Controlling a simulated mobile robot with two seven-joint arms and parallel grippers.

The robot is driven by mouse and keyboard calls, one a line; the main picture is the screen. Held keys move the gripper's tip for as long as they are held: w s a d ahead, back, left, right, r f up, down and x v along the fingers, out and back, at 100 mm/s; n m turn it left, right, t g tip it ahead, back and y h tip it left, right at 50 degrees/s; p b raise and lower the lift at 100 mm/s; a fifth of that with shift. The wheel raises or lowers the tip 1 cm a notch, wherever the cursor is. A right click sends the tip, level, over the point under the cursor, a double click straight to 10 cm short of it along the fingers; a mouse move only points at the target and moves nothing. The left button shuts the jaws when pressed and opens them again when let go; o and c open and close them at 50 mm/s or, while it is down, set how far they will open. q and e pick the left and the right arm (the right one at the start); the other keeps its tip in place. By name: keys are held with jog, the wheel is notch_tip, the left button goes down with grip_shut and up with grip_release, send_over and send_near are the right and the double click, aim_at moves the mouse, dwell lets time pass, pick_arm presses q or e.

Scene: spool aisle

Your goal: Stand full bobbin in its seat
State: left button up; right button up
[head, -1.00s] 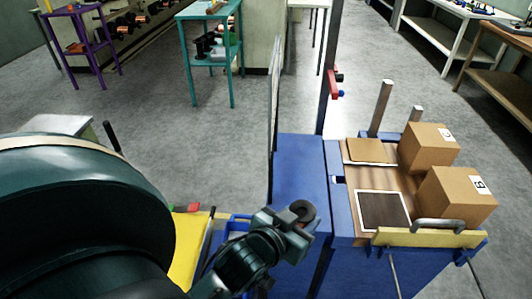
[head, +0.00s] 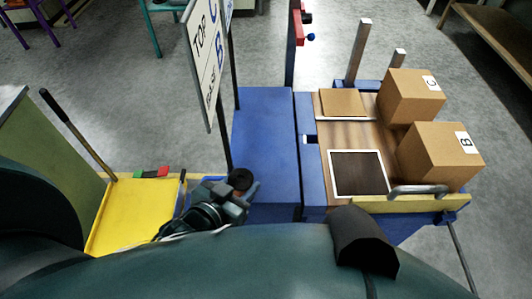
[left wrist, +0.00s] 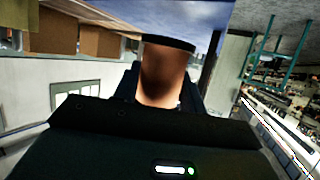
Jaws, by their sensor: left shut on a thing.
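My left gripper (head: 236,190) is shut on the bobbin (head: 241,179), which shows in the head view as a small dark round end. In the left wrist view the bobbin (left wrist: 163,75) has a brown wound body with a dark flange across its top, and the gripper's jaws stand on either side of it. The gripper holds it above the left edge of the blue surface, beside the yellow tray. I cannot make out a seat for the bobbin. My right gripper is not in view.
A yellow tray (head: 135,214) lies left of the gripper. A lettered sign (head: 207,62) stands just behind it. The blue top (head: 265,140) is bare. To the right, a wooden deck (head: 365,128) bears boxes C (head: 408,97) and B (head: 438,156), plus a dark white-edged mat (head: 358,172).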

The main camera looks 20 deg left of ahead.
pick_arm(q)
jog(key=w+d, duration=0.1)
jog(key=w, duration=0.6)
jog(key=w+d, duration=0.1)
jog(key=w, duration=0.2)
jog(key=shift+w+d+r, duration=0.1)
jog(key=shift+w+d, duration=0.25)
jog(key=shift+w, duration=0.05)
jog(key=shift+f, duration=1.8)
jog(key=shift+f, duration=0.2)
jog(key=o, duration=1.2)
